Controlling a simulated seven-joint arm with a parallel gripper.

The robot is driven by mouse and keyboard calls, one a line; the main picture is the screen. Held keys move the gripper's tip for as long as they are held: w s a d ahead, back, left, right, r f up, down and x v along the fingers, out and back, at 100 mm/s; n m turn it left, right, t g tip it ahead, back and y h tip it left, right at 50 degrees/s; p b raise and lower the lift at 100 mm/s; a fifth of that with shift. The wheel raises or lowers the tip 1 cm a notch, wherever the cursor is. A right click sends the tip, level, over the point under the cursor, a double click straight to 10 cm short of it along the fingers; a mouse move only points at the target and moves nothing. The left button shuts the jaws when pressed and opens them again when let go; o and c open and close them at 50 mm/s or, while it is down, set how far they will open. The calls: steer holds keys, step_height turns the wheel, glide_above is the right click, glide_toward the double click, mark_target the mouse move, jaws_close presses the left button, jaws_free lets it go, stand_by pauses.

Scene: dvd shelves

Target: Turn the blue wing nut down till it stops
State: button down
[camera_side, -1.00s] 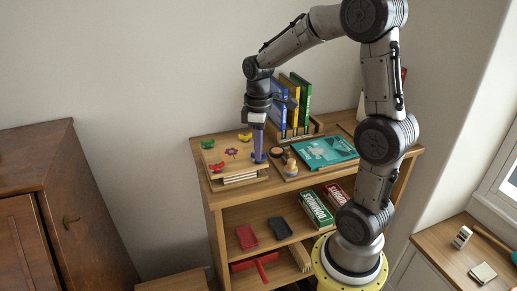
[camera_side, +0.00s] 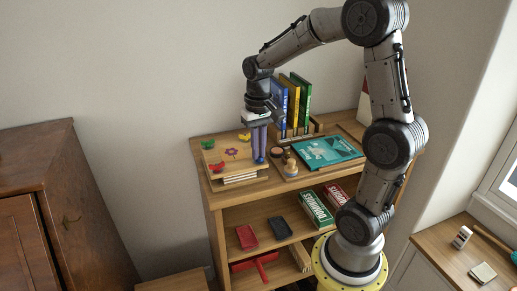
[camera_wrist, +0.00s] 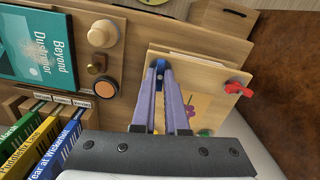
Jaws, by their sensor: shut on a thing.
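The flower press (camera_side: 238,178) is a wooden board over a stack of sheets on the shelf top, with a purple flower on it. It carries green (camera_side: 207,143), yellow (camera_side: 244,137) and red (camera_side: 216,167) wing nuts at three corners. The blue wing nut (camera_wrist: 159,77) is at the fourth corner, between my fingertips. My gripper (camera_side: 260,160) points down with its purple fingers shut on this nut. In the wrist view the fingers (camera_wrist: 159,68) converge on it, hiding much of it. I cannot tell how far it stands above the board. The red nut also shows there (camera_wrist: 237,87).
Upright books (camera_side: 293,105) stand close behind my gripper. A teal book (camera_side: 325,152) lies farther right. Game boxes and trays fill the lower shelf.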

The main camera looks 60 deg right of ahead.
steer(key=shift+m, duration=1.5)
steer(key=c, duration=0.9)
jaws_free()
steer(key=shift+c, duration=0.2)
steer(key=shift+r, duration=0.15)
step_height(320, 180, up, 14)
steer(key=shift+f, duration=0.2)
